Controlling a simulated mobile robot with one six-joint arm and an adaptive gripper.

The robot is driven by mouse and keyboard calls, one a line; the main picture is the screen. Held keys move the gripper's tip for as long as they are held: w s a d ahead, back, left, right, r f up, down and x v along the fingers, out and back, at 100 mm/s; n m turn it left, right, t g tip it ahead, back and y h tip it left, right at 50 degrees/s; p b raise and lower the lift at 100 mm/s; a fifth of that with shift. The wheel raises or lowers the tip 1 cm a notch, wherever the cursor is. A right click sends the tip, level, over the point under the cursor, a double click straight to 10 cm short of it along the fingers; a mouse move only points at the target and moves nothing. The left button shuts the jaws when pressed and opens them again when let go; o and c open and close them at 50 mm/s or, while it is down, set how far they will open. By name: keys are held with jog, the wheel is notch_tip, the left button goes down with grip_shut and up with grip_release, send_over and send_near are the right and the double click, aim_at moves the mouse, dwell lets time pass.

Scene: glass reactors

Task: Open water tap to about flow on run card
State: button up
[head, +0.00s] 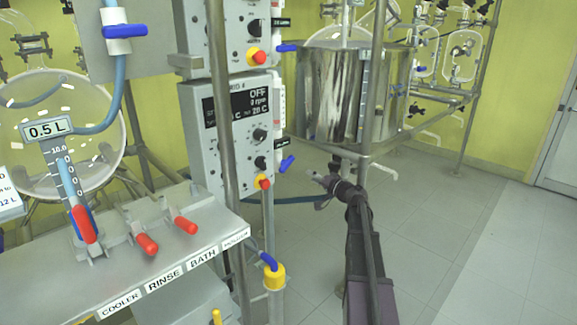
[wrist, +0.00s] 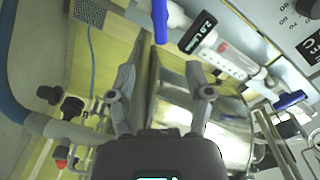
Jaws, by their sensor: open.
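A blue tap handle (head: 287,163) hangs angled below a clear flow tube (head: 280,108) with a small black label, on the right side of the grey control box. A second blue handle (head: 288,48) sits higher up. I cannot tell which is the task's water tap. In the head view my gripper (head: 322,181) is to the right of and slightly below the lower handle, apart from it. In the wrist view my gripper (wrist: 161,90) is open and empty. A blue handle (wrist: 160,20) lies above and between its fingertips, and another (wrist: 291,100) is at the right.
The control box (head: 240,130) shows OFF. A steel vessel (head: 350,90) and metal posts stand behind my gripper. A bench (head: 180,240) with red-handled valves is at the left. A white card (head: 8,195) is cut off at the left edge. Floor at the right is clear.

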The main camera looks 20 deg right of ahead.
aim_at(289, 165)
jog(key=x, duration=1.3)
jog(key=shift+w+a+f, duration=0.1)
jog(key=shift+w, duration=0.15)
grip_shut()
